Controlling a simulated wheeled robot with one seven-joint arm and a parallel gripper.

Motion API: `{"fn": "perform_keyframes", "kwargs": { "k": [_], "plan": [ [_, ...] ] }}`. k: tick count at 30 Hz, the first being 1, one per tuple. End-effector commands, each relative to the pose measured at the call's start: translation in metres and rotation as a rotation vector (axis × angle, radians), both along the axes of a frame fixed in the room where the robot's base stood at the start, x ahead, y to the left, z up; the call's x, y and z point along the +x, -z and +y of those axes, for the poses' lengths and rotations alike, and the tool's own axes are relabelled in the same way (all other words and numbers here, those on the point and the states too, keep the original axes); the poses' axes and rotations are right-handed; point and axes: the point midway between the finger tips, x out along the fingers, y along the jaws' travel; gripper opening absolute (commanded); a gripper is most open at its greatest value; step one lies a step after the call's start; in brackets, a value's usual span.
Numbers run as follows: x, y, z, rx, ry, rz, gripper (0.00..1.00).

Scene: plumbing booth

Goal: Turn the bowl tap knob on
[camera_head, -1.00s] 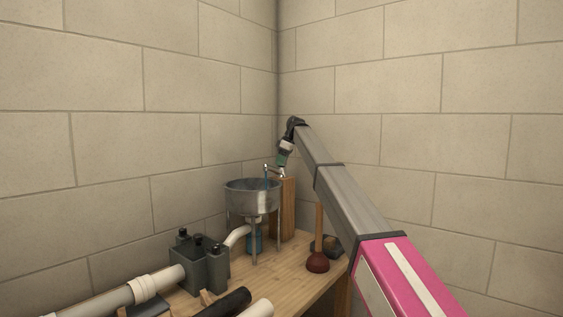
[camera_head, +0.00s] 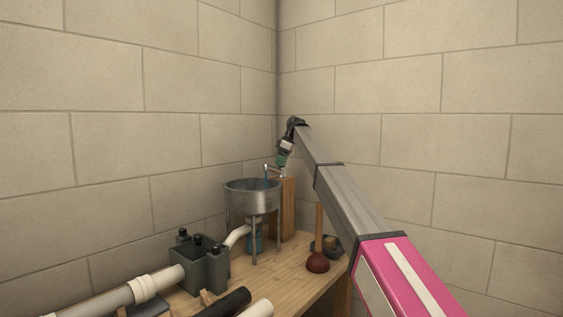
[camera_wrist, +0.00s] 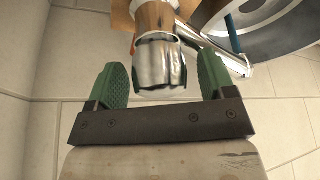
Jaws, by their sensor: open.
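The metal bowl (camera_head: 252,197) stands on thin legs on the wooden table, and part of its rim shows in the wrist view (camera_wrist: 285,40). In the wrist view the shiny, ribbed tap knob (camera_wrist: 160,62) lies between the two green fingers of my gripper (camera_wrist: 160,84). A gap shows on each side of the knob, so my gripper is open around it. In the head view my gripper (camera_head: 281,163) is small, just above the tap.
A wooden block (camera_head: 285,208) stands behind the bowl. A plunger (camera_head: 318,262) stands on the table (camera_head: 285,268) to the right. Grey tank (camera_head: 204,265) and white pipes (camera_head: 148,287) lie at the front left. Block walls meet behind the tap.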

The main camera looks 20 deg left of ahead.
Motion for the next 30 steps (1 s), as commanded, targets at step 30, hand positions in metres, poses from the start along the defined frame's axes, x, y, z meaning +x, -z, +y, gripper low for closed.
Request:
{"fn": "perform_keyframes", "kwargs": {
  "k": [30],
  "plan": [
    [0.005, -0.100, -0.041, 0.000, 0.000, 0.000, 0.76]
  ]
}}
